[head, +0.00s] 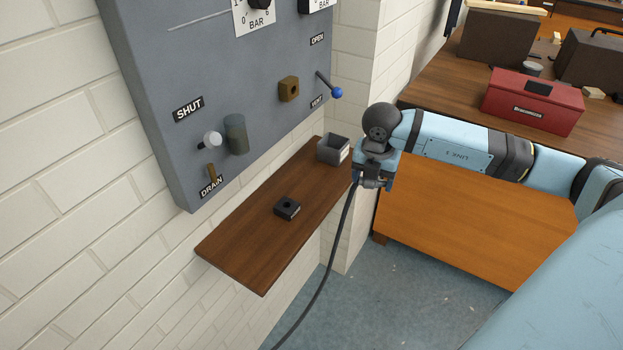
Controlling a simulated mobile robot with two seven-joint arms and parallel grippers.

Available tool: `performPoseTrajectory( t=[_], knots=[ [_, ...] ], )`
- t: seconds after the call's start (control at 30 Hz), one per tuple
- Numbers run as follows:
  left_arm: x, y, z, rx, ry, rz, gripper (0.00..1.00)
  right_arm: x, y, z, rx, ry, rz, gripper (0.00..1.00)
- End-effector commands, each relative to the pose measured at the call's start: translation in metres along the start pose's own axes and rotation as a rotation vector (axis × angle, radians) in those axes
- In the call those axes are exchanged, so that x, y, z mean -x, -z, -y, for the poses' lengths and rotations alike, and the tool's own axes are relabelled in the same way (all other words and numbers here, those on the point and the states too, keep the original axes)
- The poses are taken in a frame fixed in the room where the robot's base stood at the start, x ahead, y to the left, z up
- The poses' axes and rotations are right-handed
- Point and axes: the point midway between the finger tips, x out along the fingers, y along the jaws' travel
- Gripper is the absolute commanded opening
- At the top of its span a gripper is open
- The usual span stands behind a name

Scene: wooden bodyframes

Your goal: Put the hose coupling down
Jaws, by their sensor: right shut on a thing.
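My right gripper (372,182) is shut, pointing down, beyond the right end of the wall shelf (238,247). A black hose (331,256) runs from the gripper down and to the left, past the shelf's front edge, and out of the bottom of the view. The hose coupling is at the hose's upper end in the jaws, mostly hidden by the gripper. A small black block with a hole in its top (287,208) sits on the middle of the shelf, apart from the gripper. My left gripper is not in view.
A grey open box (333,149) stands at the shelf's far end, close to the gripper. A grey panel (250,100) with a blue-knobbed lever (337,92) and brass fitting (289,89) hangs above. The shelf's near end is bare. A red toolbox (530,103) sits on the bench behind.

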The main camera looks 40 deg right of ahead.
Motion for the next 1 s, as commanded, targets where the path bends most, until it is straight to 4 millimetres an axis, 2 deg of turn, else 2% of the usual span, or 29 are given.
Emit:
performPoseTrajectory(
  t=[0.03,0.3,0.5,0.6,0.7,0.87,1.0],
  knots=[
    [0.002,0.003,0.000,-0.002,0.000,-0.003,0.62,0.004,-0.001,-0.017,0.001,-0.008,-0.002,0.42],
    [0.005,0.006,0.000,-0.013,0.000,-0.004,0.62,0.001,-0.013,-0.088,0.001,-0.005,-0.002,0.42],
    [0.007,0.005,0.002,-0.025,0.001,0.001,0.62,0.000,-0.020,-0.135,0.002,-0.003,-0.002,0.42],
    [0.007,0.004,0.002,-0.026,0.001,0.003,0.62,0.000,-0.022,-0.152,0.003,-0.002,0.000,0.42],
    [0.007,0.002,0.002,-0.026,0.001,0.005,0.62,-0.017,-0.020,-0.147,0.003,0.003,-0.002,0.42],
    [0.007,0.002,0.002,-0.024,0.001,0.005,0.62,-0.026,-0.019,-0.147,0.004,0.001,0.000,0.42],
    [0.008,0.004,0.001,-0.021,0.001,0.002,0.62,-0.044,-0.017,-0.147,0.004,0.003,-0.002,0.42]
  ],
)
